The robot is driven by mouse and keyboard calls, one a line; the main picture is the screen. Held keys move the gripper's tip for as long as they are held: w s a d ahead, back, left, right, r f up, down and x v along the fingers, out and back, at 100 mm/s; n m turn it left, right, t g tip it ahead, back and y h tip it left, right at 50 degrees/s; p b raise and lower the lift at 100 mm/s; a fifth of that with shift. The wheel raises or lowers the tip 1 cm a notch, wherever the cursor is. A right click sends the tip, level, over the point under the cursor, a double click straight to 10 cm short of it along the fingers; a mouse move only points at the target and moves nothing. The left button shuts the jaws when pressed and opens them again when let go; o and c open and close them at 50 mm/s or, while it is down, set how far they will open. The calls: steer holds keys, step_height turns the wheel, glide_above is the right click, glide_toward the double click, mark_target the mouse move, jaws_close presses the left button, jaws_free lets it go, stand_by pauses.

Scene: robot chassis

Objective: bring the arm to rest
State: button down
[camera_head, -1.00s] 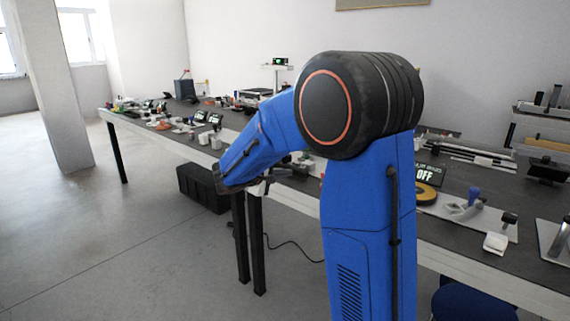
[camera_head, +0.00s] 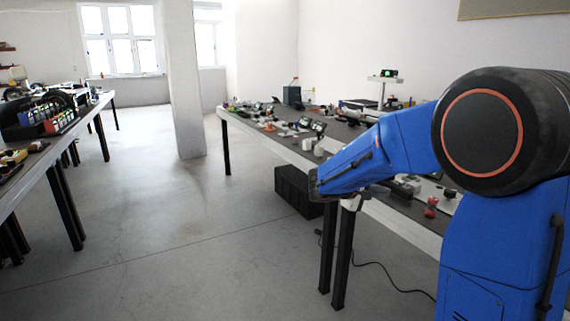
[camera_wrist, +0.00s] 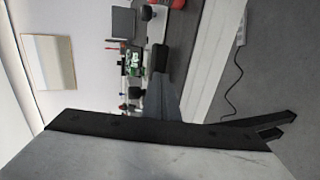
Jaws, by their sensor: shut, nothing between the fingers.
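My blue arm (camera_head: 353,163) fills the right side of the head view, with a big black joint with an orange ring at its bend. From that joint the link reaches left and down, ending in front of the near edge of the long table (camera_head: 262,138). The wrist view is turned sideways. A pale grey surface with a black edge (camera_wrist: 150,128) fills its lower part, and I cannot tell what it is.
A black crate (camera_head: 297,190) stands on the floor by the table's legs, and a cable (camera_head: 385,282) lies nearby. Another table (camera_head: 85,118) with several items is at left. A white pillar (camera_head: 184,80) stands behind. Open floor (camera_head: 160,230) lies between the tables.

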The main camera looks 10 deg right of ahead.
steer(key=s+a+f+m+g+y, duration=0.1)
steer(key=s+y, duration=0.2)
steer(key=s, duration=0.7)
steer(key=s+f+m+g+y, duration=0.1)
steer(key=s+m+g+y, duration=0.15)
steer(key=s, duration=0.85)
steer(key=s+a+f+t+y, duration=0.1)
steer(key=s+a+f+y, duration=0.1)
steer(key=s+a+y, duration=0.2)
steer(key=s+a+f+t+y, duration=0.2)
steer(key=s+a+f+y, duration=0.1)
steer(key=s+a, duration=0.6)
steer(key=s+y, duration=0.1)
steer(key=s, duration=0.2)
steer(key=shift+s, duration=0.35)
steer(key=shift+a+m, duration=0.1)
steer(key=shift+m, duration=0.15)
